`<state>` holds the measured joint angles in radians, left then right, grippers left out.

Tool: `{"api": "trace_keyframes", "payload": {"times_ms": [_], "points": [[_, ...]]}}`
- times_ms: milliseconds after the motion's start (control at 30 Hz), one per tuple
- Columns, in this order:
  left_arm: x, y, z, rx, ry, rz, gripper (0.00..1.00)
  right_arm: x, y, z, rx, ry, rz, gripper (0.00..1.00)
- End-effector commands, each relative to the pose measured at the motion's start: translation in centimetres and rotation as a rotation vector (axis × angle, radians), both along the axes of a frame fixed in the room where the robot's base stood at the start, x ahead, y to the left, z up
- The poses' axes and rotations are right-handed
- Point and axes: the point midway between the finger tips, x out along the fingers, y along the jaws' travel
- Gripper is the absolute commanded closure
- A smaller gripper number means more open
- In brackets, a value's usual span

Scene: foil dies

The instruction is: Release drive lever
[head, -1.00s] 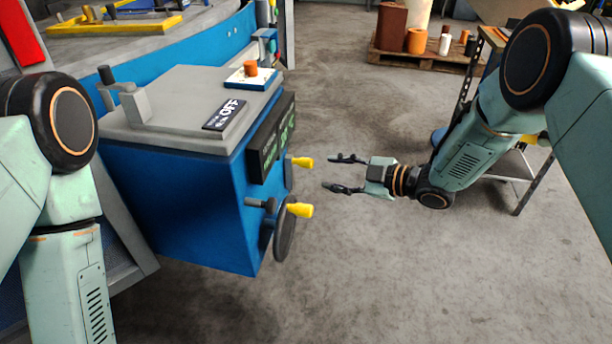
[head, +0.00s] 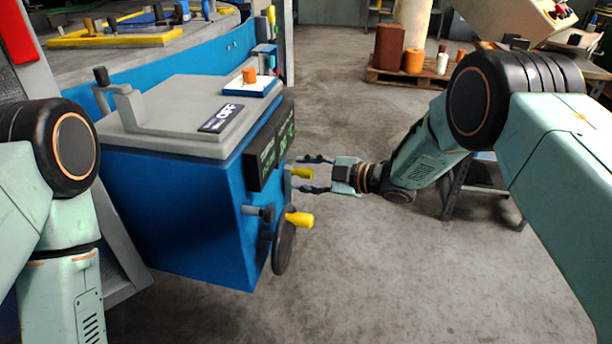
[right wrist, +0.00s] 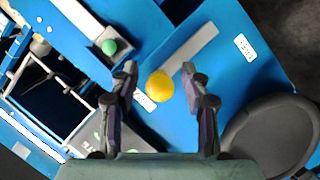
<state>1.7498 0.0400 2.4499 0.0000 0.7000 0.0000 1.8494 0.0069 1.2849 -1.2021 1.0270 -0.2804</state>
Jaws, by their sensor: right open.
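A lever with a yellow knob (head: 302,173) sticks out from the front of the blue machine cabinet (head: 175,215). In the right wrist view, the round yellow knob (right wrist: 160,86) is on a flat grey arm (right wrist: 190,52) against the blue panel. My right gripper (head: 302,172) is open, with one finger on each side of this knob. The right wrist view shows the fingers (right wrist: 158,72) apart, with a gap on both sides of the knob. My left gripper is outside the views; only my left arm shows.
A second yellow handle (head: 299,219) sits lower, on a dark handwheel (head: 285,247). A dark display (head: 268,148) with green text is above. A grey top with an "OFF" plate (head: 221,117) covers the cabinet. A green knob (right wrist: 109,47) shows nearby.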

Motion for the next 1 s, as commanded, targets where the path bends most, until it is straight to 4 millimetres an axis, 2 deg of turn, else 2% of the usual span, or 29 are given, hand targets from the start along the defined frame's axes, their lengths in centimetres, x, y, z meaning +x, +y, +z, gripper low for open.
{"api": "trace_keyframes", "payload": {"times_ms": [133, 667, 1000], "points": [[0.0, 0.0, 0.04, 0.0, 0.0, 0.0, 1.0, 0.0, -0.04, 0.03, 0.0, 0.0, 0.0, 0.54], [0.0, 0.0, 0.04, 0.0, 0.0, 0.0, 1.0, -0.02, -0.07, 0.03, -0.001, 0.0, -0.001, 0.99], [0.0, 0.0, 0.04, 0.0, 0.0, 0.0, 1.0, -0.02, -0.08, 0.02, -0.001, 0.0, -0.001, 1.0]]}}
